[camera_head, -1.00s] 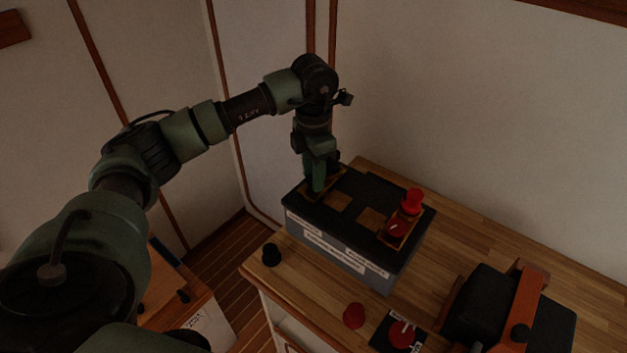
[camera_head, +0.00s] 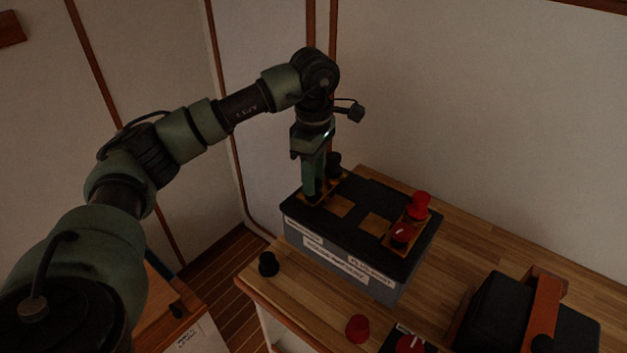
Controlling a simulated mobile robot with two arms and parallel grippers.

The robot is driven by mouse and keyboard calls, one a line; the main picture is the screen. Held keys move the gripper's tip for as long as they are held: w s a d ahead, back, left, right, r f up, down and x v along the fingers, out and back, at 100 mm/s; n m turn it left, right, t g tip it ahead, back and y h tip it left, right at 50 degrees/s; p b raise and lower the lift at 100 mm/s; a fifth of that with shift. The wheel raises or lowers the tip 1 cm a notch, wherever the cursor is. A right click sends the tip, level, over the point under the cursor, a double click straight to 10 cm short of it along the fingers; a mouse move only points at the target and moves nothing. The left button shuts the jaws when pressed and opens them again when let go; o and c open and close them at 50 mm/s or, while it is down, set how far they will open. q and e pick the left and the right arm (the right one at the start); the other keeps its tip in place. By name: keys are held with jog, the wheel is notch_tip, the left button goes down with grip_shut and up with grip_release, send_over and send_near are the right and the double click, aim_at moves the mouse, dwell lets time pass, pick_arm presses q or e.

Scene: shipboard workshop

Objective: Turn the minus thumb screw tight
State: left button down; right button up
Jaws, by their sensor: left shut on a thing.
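A battery box (camera_head: 352,234) with a black top and white labels stands on the wooden bench. My left gripper (camera_head: 312,194) points down at the top's left end and is shut on the minus thumb screw, which its fingers hide. A black post (camera_head: 334,160) stands just behind the fingers. At the top's right end a red post (camera_head: 418,204) and a red knob (camera_head: 402,232) with a pale mark sit on a brass-coloured plate. My right gripper is not in view.
A black cap (camera_head: 268,263) and a red cap (camera_head: 357,328) lie on the bench (camera_head: 455,250) in front of the box. A red rotary switch (camera_head: 410,344) is at the bottom edge. A black case with a brown strap (camera_head: 545,300) stands at the right.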

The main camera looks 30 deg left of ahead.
pick_arm(q)
jog(key=shift+m, duration=0.9)
jog(key=c, duration=1)
grip_release()
notch_tip(320, 180, up, 8)
jog(key=shift+f+b, duration=0.1)
jog(key=shift+b, duration=0.5)
